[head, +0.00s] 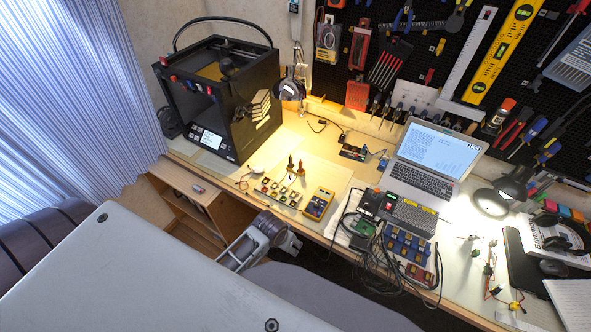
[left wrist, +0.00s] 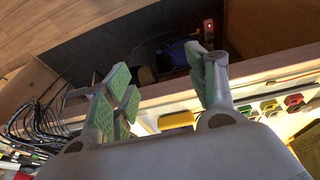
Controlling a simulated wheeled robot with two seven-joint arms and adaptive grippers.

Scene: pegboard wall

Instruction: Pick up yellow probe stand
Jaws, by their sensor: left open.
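Two small upright yellow-brown stands stand close together on the lit part of the workbench, behind the yellow multimeter. The left one (head: 290,164) and the right one (head: 300,169) look alike, and I cannot tell which is the yellow probe stand. My left gripper (head: 234,256) is at the bench's front edge, lower left of the stands and well apart from them. In the left wrist view its green-padded fingers (left wrist: 165,88) are spread with nothing between them. I cannot make out the stands there. My right gripper is not in view.
The yellow multimeter (head: 318,205) and a tray of small coloured parts (head: 278,193) lie between the front edge and the stands. A black 3D printer (head: 220,95) stands left; a laptop (head: 425,165) and cabled electronics (head: 405,243) stand right. A wooden shelf (head: 183,195) is below.

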